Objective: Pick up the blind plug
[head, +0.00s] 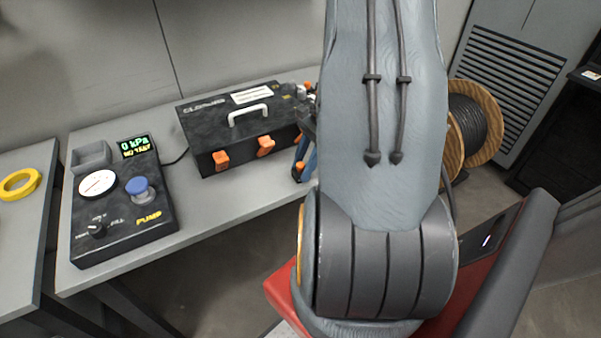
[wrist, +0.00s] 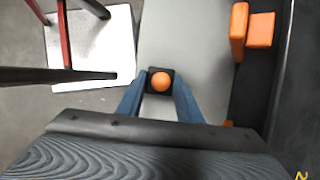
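The blind plug (wrist: 161,82) looks like a small dark square block with a round orange knob, seen from above in the wrist view. My gripper (wrist: 161,90) has two blue fingers, one along each side of the plug, with the tips level with the block. The frames do not show whether the fingers press on it or only stand around it. In the head view my gripper (head: 307,164) is at the right end of the bench, beside the black case, partly hidden behind my arm. A bit of orange shows there by the blue finger.
A black case (head: 240,128) with orange latches (wrist: 240,25) stands close to my gripper. The pump unit (head: 122,215) with gauge and blue knob is on the left of the grey bench (head: 225,190). A cable drum (head: 478,122) stands behind right. Bare bench lies in front of the case.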

